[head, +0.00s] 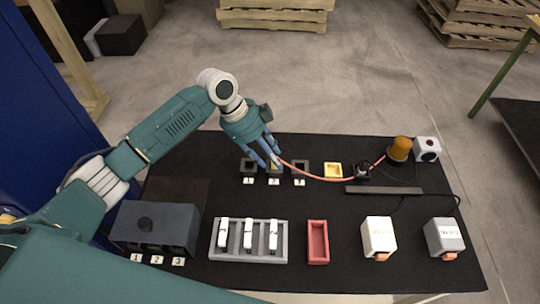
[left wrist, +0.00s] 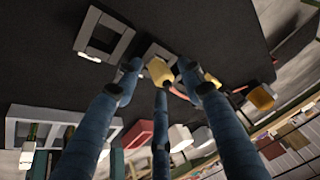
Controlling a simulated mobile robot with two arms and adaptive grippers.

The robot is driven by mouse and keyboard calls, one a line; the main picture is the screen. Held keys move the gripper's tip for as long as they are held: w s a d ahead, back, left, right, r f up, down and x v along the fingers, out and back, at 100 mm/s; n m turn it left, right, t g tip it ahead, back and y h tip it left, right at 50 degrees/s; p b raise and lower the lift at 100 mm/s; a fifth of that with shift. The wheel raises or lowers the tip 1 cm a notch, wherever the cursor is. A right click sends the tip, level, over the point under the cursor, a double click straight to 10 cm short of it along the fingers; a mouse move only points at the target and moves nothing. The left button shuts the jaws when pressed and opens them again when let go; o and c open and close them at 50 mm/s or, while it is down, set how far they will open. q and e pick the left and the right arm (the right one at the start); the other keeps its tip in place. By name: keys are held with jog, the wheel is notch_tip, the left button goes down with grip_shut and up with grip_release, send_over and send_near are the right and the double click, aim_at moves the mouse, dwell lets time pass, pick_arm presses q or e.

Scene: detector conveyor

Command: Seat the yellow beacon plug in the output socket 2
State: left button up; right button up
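My left gripper (head: 270,164) points down over the middle socket of the row, labelled 2, output socket 2 (head: 281,172). In the left wrist view its three fingers (left wrist: 160,75) close around the yellow beacon plug (left wrist: 159,71), and it looks gripped. The plug is over a grey square socket frame (left wrist: 152,49); I cannot tell whether it is above the opening or in it. A red cable (head: 325,179) runs from the fingers to a small black block (head: 362,171) near the amber beacon (head: 400,148). My right gripper is not in view.
Sockets 1 (head: 249,165) and 3 (head: 301,166) flank the middle one closely.

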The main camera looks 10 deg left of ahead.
pick_arm(q)
jog(key=b+v, duration=0.1)
jog(key=v, duration=1.1)
jog(key=shift+r, duration=0.25)
